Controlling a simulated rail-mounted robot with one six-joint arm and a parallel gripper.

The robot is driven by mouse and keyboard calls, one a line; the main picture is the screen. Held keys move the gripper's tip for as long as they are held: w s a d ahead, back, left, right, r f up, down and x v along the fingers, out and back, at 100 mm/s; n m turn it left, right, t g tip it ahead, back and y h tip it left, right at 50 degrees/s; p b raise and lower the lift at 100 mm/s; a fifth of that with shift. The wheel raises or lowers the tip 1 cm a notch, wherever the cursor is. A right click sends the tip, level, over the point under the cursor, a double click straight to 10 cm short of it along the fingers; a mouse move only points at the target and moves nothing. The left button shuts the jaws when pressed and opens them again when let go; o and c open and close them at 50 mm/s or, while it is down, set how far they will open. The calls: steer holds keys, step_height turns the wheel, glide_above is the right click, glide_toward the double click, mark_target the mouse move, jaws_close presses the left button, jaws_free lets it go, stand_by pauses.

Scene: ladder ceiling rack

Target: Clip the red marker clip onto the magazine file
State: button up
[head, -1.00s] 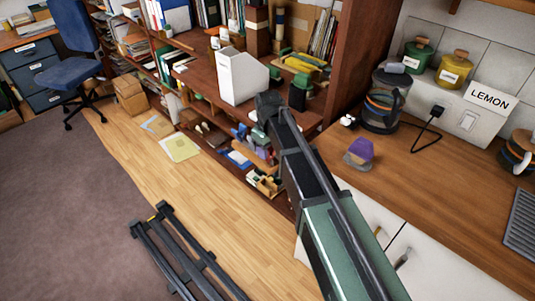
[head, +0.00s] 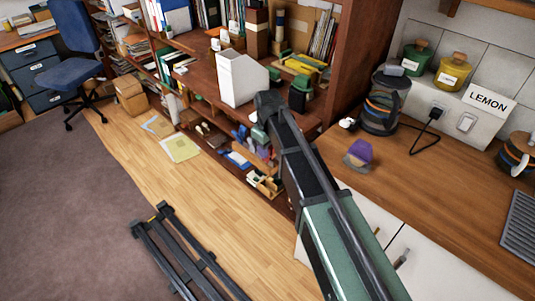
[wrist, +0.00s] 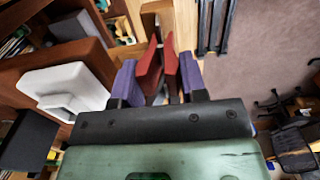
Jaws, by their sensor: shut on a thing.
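The red marker clip (wrist: 171,68) shows in the wrist view as two dark red plates spread in a V. My gripper (wrist: 158,75) is shut on it, with a purple finger at each side. The white magazine file (head: 240,79) stands upright on the wooden shelf in the head view. It also shows in the wrist view (wrist: 62,84), to the left of the gripper and apart from the clip. In the head view my arm hides the gripper and the clip.
Green-and-black items (head: 299,93) stand just right of the file. The counter (head: 420,185) at right holds a kettle (head: 382,105) and a purple object (head: 359,151). A dark ladder-like frame (head: 185,255) lies on the floor. Open floor lies left of my arm.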

steer(key=shift+s+a+r+p, duration=0.15)
steer(key=shift+r+p, duration=1.5)
steer(key=shift+r, duration=0.3)
